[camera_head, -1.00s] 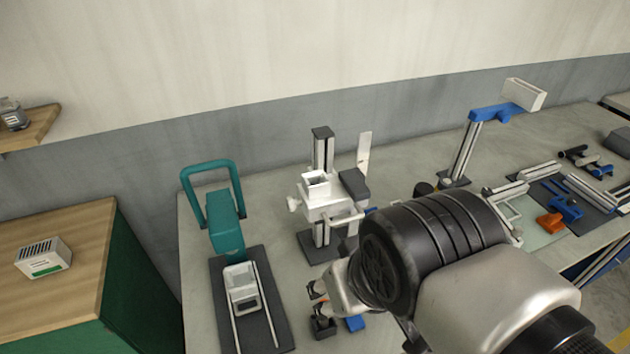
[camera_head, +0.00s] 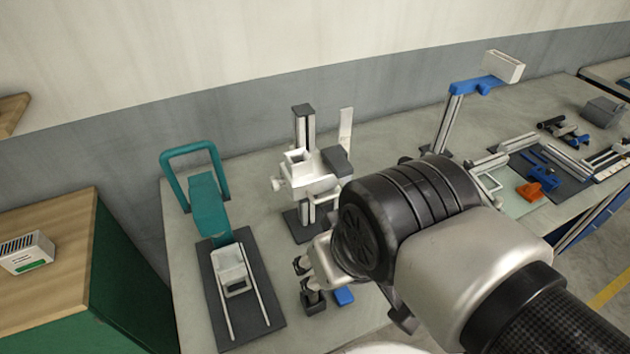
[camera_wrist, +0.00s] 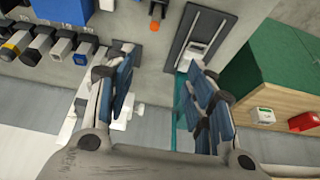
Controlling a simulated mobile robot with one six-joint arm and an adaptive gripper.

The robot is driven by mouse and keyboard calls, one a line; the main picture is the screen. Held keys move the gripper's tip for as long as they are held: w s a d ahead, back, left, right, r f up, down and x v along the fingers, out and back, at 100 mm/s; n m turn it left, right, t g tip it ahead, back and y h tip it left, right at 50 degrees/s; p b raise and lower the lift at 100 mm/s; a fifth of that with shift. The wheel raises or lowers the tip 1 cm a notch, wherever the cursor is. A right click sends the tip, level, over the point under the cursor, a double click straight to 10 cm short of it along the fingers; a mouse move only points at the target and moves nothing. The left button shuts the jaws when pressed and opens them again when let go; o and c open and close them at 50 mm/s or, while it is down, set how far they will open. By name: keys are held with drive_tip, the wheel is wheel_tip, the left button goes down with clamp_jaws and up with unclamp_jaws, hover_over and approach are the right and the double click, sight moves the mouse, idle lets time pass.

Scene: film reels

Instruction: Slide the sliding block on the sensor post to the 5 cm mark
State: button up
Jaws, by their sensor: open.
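An upright grey post (camera_head: 303,123) stands on a dark base at the middle of the bench in the head view. A white block (camera_head: 309,179) with a square opening and a knob on its left sits partway up it; I take these for the sensor post and sliding block. No scale marks are readable. My gripper (camera_head: 306,283) is in front of and below the block, apart from it. In the wrist view my gripper (camera_wrist: 165,95) is open, with nothing between its fingers. White parts show behind the left finger there, partly hidden.
A teal-handled device (camera_head: 210,205) on a dark base stands left of the post. A blue-armed stand (camera_head: 485,86) and an orange piece (camera_head: 530,190) are to the right. A green-sided cabinet (camera_head: 125,290) is at left.

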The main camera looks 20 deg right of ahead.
sight(330, 184)
drive_tip(key=shift+c, duration=0.5)
